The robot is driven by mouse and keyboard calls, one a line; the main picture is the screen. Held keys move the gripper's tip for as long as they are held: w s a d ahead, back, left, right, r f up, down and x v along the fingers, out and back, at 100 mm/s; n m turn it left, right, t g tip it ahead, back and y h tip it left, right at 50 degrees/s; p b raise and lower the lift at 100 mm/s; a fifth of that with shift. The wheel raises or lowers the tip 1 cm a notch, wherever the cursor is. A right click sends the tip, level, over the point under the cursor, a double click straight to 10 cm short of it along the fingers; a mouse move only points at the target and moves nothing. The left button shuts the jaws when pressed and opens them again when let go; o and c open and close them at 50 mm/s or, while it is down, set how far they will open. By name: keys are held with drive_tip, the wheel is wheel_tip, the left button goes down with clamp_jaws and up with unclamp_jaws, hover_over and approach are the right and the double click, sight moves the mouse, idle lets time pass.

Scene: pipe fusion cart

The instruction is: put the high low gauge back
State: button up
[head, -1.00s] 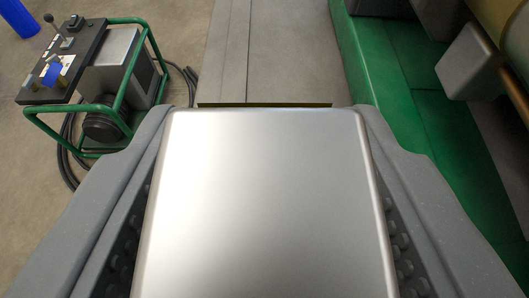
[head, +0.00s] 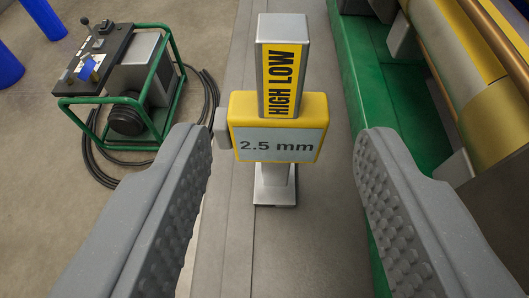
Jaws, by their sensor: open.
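The high low gauge (head: 278,112) stands upright in the middle of the head view. It has a yellow body with a grey display reading "2.5 mm" and a metal column above with a yellow "HIGH LOW" label. A metal stem below the body ends in a small foot on the grey surface (head: 300,255). My gripper (head: 285,145) is open, its two grey studded fingers wide apart to the left and right of the picture. The gauge shows beyond and between the fingers, with a clear gap on both sides. Nothing is held.
A green-framed power unit (head: 128,85) with black cables (head: 210,100) stands on the floor at left. Blue posts (head: 45,18) show at upper left. At right are a green cart frame (head: 385,95) and a large yellow-banded pipe (head: 455,60), near my right finger.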

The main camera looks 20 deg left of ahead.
drive_tip(key=shift+s+r, duration=0.1)
drive_tip(key=shift+r, duration=0.05)
drive_tip(key=s+d+r+m+t+h, duration=0.1)
drive_tip(key=d+r+h, duration=0.1)
drive_tip(key=r, duration=1.4)
drive_tip(key=s+d+r+h, duration=0.1)
drive_tip(key=r, duration=1.4)
drive_tip(key=s+a+r, duration=0.2)
drive_tip(key=s+r, duration=0.7)
drive_tip(key=r, duration=0.2)
drive_tip(key=s+a+r+m+t, duration=0.1)
drive_tip(key=s+r, duration=0.8)
drive_tip(key=r, duration=0.2)
drive_tip(key=shift+a, duration=0.4)
drive_tip(key=shift+f, duration=0.1)
wheel_tip(320, 180, down, 4)
drive_tip(key=b, duration=0.4)
